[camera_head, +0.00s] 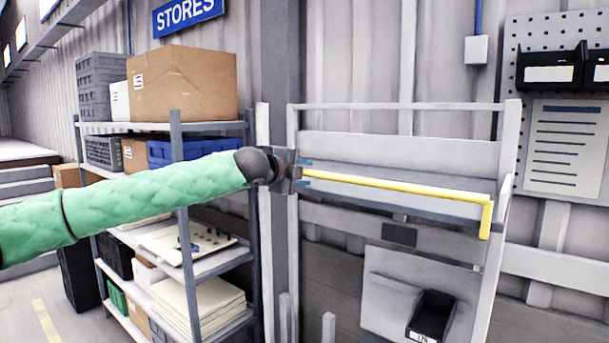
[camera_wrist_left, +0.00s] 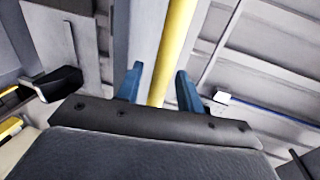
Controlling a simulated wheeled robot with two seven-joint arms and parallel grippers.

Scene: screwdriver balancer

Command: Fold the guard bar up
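The yellow guard bar (camera_head: 395,184) runs across the front of a grey frame in the head view, roughly level. Its right end bends down in a short leg. My left gripper (camera_head: 306,172) is at the bar's left end. In the left wrist view, the guard bar (camera_wrist_left: 177,40) passes between the two blue fingers of my left gripper (camera_wrist_left: 158,78). The fingers are apart, with a small gap to the bar on each side, so the gripper looks open around it. My right gripper is in neither view.
The grey frame (camera_head: 510,150) has upright posts and cross panels behind the bar. A small black bin (camera_head: 432,315) is at its lower right. A shelf rack (camera_head: 178,160) with boxes stands at the left, behind my left arm. A pegboard with bins hangs at the far right.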

